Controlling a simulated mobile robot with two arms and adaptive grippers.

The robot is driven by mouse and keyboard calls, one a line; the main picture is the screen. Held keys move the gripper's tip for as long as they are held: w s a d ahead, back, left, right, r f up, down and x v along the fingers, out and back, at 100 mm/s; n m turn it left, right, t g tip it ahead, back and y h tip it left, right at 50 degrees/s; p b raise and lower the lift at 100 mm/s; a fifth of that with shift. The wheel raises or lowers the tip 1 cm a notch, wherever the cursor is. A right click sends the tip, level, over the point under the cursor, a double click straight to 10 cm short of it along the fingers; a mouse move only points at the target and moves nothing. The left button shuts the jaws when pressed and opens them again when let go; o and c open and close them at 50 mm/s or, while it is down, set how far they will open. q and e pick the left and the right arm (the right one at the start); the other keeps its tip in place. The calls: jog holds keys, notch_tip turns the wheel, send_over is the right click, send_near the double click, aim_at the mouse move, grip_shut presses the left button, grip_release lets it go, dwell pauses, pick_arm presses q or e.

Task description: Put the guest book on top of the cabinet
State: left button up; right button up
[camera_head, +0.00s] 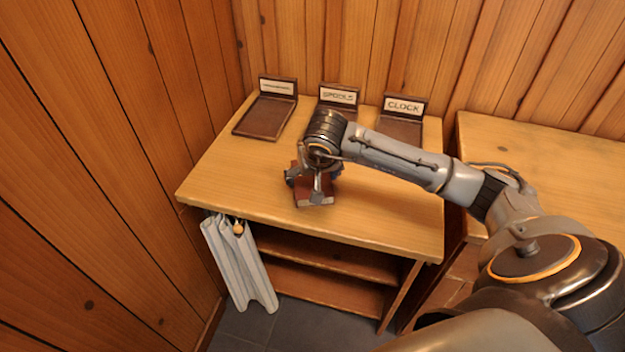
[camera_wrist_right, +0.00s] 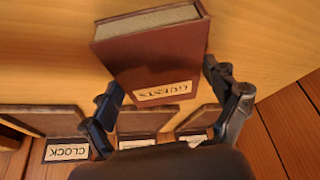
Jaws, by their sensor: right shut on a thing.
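The guest book (camera_head: 302,191) is red-brown with pale page edges. In the right wrist view the guest book (camera_wrist_right: 150,58) shows a "GUESTS" label on its cover. My right gripper (camera_head: 316,184) is shut on it, with one finger at each side in the wrist view (camera_wrist_right: 163,84). The book is over the front middle of the light wooden cabinet top (camera_head: 235,180). I cannot tell whether it touches the top or is held just above it. The gripper partly hides the book in the head view. My left gripper is not in view.
Three dark trays with upright signs stand along the back: a left tray (camera_head: 263,118), a "SPOOLS" tray (camera_head: 338,97) and a "CLOCK" tray (camera_head: 403,108). A pale cloth (camera_head: 240,265) hangs at the front left. Another wooden surface (camera_head: 540,150) adjoins at right. Cabinet top left and right of the book is clear.

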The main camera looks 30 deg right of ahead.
jog(key=shift+r, duration=0.15)
jog(key=o, duration=1.1)
jog(key=shift+r, duration=0.15)
jog(key=v, duration=1.1)
jog(key=shift+s+r, duration=0.15)
jog(key=shift+r, duration=0.2)
